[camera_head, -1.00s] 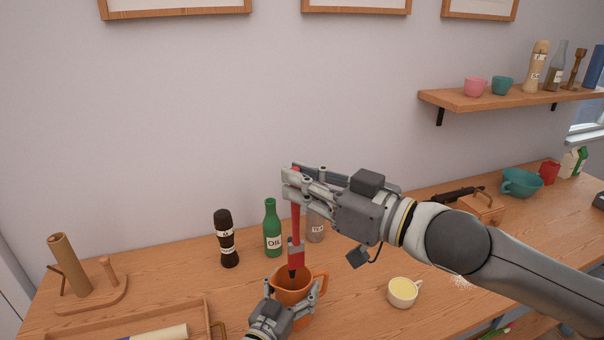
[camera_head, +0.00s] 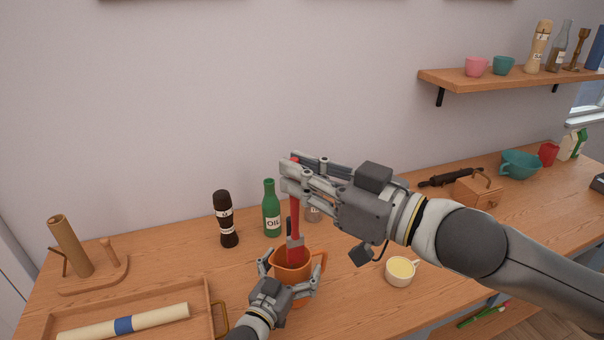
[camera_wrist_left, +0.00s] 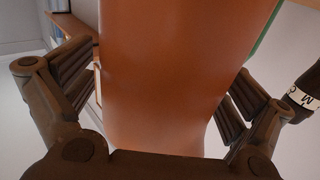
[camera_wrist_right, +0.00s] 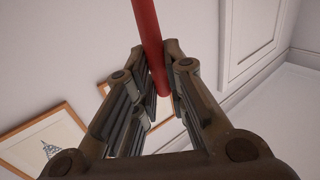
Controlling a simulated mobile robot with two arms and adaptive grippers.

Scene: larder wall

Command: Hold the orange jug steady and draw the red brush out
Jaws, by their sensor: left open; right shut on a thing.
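The orange jug (camera_head: 291,272) stands on the wooden counter with its handle to the right. The red brush (camera_head: 294,215) stands upright, its lower end inside the jug's mouth and its tip hidden. My right gripper (camera_head: 292,178) is shut on the brush's upper shaft; the right wrist view shows the red shaft (camera_wrist_right: 149,40) between its fingers. My left gripper (camera_head: 291,275) is open, its fingers on either side of the jug. In the left wrist view the jug (camera_wrist_left: 180,80) fills the space between the fingers; I cannot tell whether they touch it.
A green oil bottle (camera_head: 271,215) and a dark mill (camera_head: 225,225) stand behind and left of the jug. A cream cup (camera_head: 399,278) stands to the right. A wooden tray (camera_head: 214,300) with a rolling-pin-like roll (camera_head: 90,327) is at front left. A shelf (camera_head: 480,82) hangs at right.

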